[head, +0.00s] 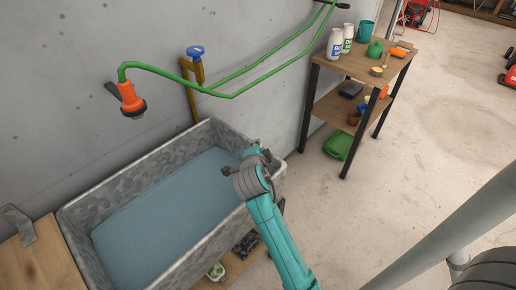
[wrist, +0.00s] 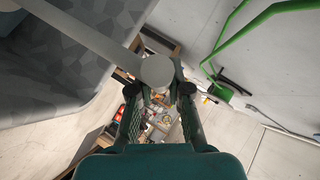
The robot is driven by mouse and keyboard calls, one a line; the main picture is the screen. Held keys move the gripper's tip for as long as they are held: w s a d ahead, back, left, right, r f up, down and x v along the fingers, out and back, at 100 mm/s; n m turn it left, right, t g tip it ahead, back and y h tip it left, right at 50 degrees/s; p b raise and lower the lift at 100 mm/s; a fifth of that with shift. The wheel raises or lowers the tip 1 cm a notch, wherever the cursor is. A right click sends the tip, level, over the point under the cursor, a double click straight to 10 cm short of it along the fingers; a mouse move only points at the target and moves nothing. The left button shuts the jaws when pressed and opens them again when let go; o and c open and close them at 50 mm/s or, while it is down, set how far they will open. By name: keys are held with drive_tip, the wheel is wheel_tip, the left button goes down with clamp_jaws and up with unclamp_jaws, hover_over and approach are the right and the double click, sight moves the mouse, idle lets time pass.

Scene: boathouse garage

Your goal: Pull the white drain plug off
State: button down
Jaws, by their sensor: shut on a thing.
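The white drain plug (wrist: 157,72) shows in the wrist view as a pale round cap at the end of a pale straight bar that runs to the upper left. My gripper (wrist: 158,66) is shut on this cap, with one finger on each side of it. In the head view my gripper (head: 262,153) is at the right end of the speckled grey tub (head: 268,190), near its rim. The plug cannot be made out in the head view. The tub holds blue-grey water (head: 165,215).
An orange nozzle (head: 131,101) on a green hose (head: 210,91) and a brass pipe with a blue tap (head: 195,51) are on the wall behind. A wooden shelf (head: 365,65) with bottles stands at the right. The floor between is clear.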

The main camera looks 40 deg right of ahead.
drive_tip(key=shift+r, duration=0.2)
drive_tip(key=shift+r, duration=3.35)
